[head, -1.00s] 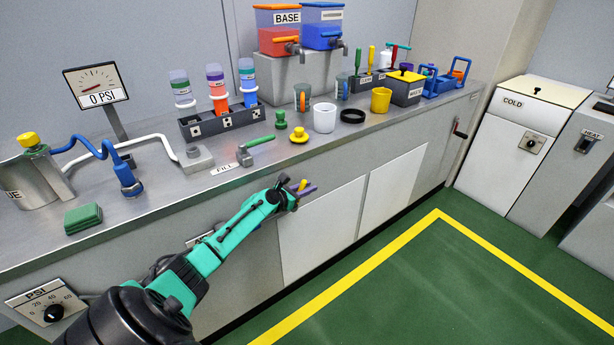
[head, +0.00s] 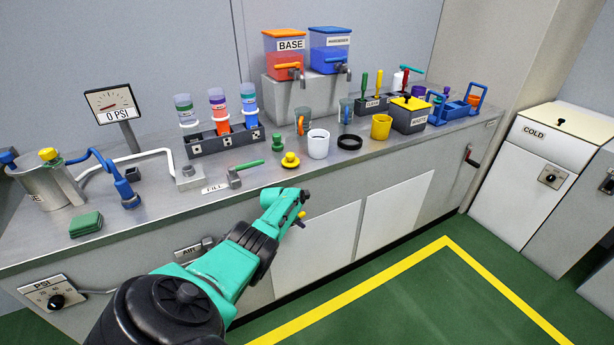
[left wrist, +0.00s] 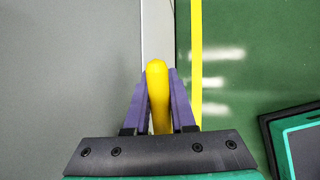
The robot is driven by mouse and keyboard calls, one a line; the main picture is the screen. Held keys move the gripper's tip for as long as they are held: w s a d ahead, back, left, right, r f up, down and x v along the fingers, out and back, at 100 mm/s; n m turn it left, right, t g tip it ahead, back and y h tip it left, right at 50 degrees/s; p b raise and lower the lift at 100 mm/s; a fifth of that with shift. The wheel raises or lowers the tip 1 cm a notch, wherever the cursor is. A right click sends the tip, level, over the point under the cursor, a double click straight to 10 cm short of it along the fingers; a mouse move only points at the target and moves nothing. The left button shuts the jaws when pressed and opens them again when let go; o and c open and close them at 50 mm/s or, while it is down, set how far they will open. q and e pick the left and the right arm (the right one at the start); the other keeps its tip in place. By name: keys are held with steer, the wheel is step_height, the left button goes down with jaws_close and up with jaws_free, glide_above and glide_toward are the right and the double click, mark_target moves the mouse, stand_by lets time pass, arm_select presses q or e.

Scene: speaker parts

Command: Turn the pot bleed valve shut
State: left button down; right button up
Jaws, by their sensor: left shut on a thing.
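The metal pot (head: 48,188) stands at the left end of the bench, with a yellow knob (head: 48,155) on top and a blue part (head: 8,158) at its left. I cannot tell which part is the bleed valve. My left gripper (head: 302,217) is in front of the bench, well to the right of the pot and apart from it. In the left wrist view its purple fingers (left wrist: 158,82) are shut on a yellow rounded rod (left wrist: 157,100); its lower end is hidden. My right gripper is not in view.
A gauge reading 0 PSI (head: 112,106) stands behind the blue hose (head: 90,160). A green block (head: 86,223), the green-handled fill valve (head: 238,172) and several cups and bottles occupy the bench. The green floor (head: 400,300) in front is clear.

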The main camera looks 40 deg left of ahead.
arm_select(q)
steer(key=shift+s+f+g+y+b, duration=0.2)
steer(key=shift+f+g+b, duration=0.6)
steer(key=shift+b, duration=1.2)
steer(key=shift+s+f+g+y+b, duration=0.1)
steer(key=shift+f+g+y+b, duration=0.2)
steer(key=shift+f+g+b, duration=1.1)
steer(key=shift+r+t+b, duration=0.4)
steer(key=shift+r+b, duration=0.15)
steer(key=shift+r, duration=0.3)
steer(key=c, duration=0.8)
jaws_free()
steer(key=shift+w, duration=0.1)
steer(key=shift+o, duration=0.2)
steer(key=p+v, duration=1.4)
steer(key=p, duration=0.7)
steer(key=shift+r, duration=0.25)
